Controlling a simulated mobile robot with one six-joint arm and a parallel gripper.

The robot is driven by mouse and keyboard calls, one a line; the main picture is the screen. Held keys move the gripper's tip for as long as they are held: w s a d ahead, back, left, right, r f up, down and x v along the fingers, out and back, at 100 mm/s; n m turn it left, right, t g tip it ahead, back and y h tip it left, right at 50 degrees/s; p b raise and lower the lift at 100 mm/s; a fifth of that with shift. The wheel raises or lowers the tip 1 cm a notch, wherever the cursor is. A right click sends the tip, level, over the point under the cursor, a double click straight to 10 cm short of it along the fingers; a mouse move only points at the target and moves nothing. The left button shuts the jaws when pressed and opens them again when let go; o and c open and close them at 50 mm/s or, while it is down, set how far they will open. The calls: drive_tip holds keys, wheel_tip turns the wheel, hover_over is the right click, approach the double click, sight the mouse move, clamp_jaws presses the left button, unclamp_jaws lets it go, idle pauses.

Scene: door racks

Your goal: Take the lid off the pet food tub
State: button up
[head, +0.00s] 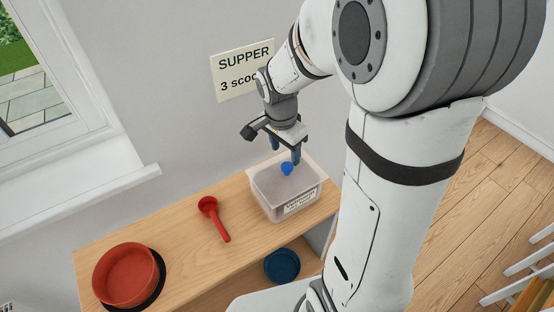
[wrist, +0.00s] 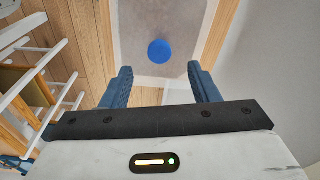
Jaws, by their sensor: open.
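The pet food tub (head: 276,200) is a translucent box with a printed label, standing at the right end of the wooden shelf top. Its lid (head: 265,182) is on it, pale and see-through, with a round blue knob (head: 287,169) in the middle. In the wrist view the blue knob (wrist: 160,51) lies ahead of the fingertips, centred between them, and the lid (wrist: 137,25) spreads around it. My gripper (head: 285,155) is open and empty, pointing down just above the knob. It also shows in the wrist view (wrist: 159,76), with both blue fingers apart and clear of the knob.
A red scoop (head: 209,207) lies left of the tub on the shelf top (head: 180,238). A red bowl (head: 125,274) stands on a dark mat at the left end. A dark blue bowl (head: 282,266) sits on the lower shelf. A wall sign (head: 240,70) hangs behind my gripper.

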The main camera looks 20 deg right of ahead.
sight(287, 167)
drive_tip(key=f, duration=0.2)
drive_tip(key=f+p, duration=0.1)
drive_tip(key=f, duration=0.4)
drive_tip(key=shift+d+f, duration=0.2)
drive_tip(key=shift+d, duration=0.2)
drive_tip(key=shift+c, duration=0.3)
drive_tip(key=c, duration=1)
